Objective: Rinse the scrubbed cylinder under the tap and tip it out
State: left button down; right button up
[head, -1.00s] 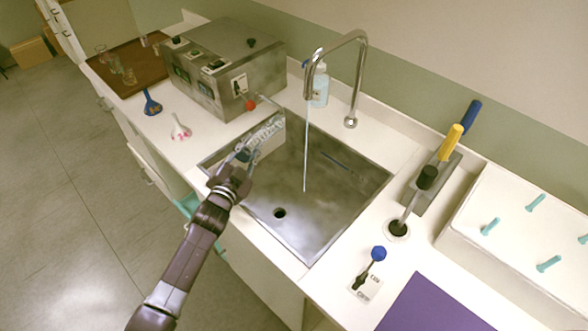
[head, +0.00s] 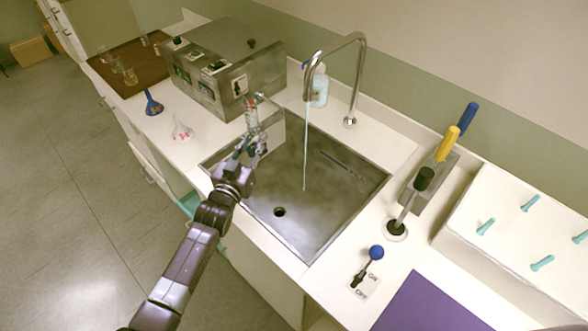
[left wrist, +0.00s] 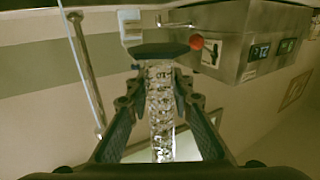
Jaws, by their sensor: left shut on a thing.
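My left gripper (head: 250,146) is shut on a clear graduated cylinder (head: 251,118) over the left part of the sink (head: 345,205). The cylinder stands nearly upright in the head view; its markings show between the fingers in the left wrist view (left wrist: 160,100). The curved metal tap (head: 358,75) runs a thin stream of water (head: 306,150) into the sink, to the right of the cylinder and apart from it. The tap also shows at the left of the left wrist view (left wrist: 85,75). Whether water is in the cylinder cannot be told. My right gripper is out of view.
A metal box machine (head: 215,70) stands close behind the cylinder. A soap bottle (head: 319,88) is behind the tap. Blue-knobbed lever (head: 376,254), yellow-handled brush (head: 448,144) and white peg rack (head: 510,225) stand right. Two small flasks, one the blue flask (head: 152,104), stand left.

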pick_arm(q)
jog(key=shift+w+a+r+p, duration=0.2)
jog(key=shift+a+r+p, duration=0.8)
jog(key=shift+r, duration=0.15)
jog(key=shift+w+a+r+p, duration=0.15)
jog(key=shift+a+r+p, duration=0.4)
jog(key=shift+a+r, duration=0.2)
jog(key=shift+w+a+r+p, duration=0.15)
jog(key=shift+a+r+p, duration=0.4)
jog(key=shift+a, duration=0.2)
